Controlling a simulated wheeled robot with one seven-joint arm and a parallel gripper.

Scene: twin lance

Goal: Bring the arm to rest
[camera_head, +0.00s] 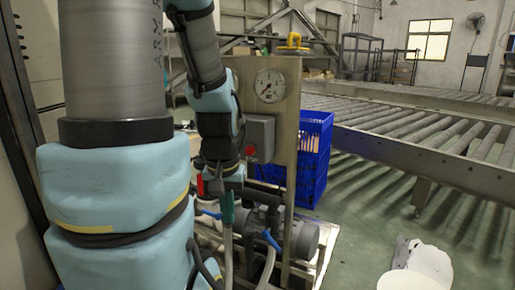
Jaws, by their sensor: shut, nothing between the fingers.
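My arm in pale blue covers fills the left side of the head view, and its far part hangs down in front of a metal panel. My gripper (220,178) is the dark end of that part, low in front of the panel. It is shut with nothing held; its fingertips are hard to make out. A red handle (200,186) and a green handle (227,208) show close by it, with hoses below. I cannot tell whether the gripper touches them.
The metal panel (286,135) carries a round gauge (269,85) and a grey box with a red button (251,151). A blue crate (315,150) stands behind it. A roller conveyor (430,125) runs right.

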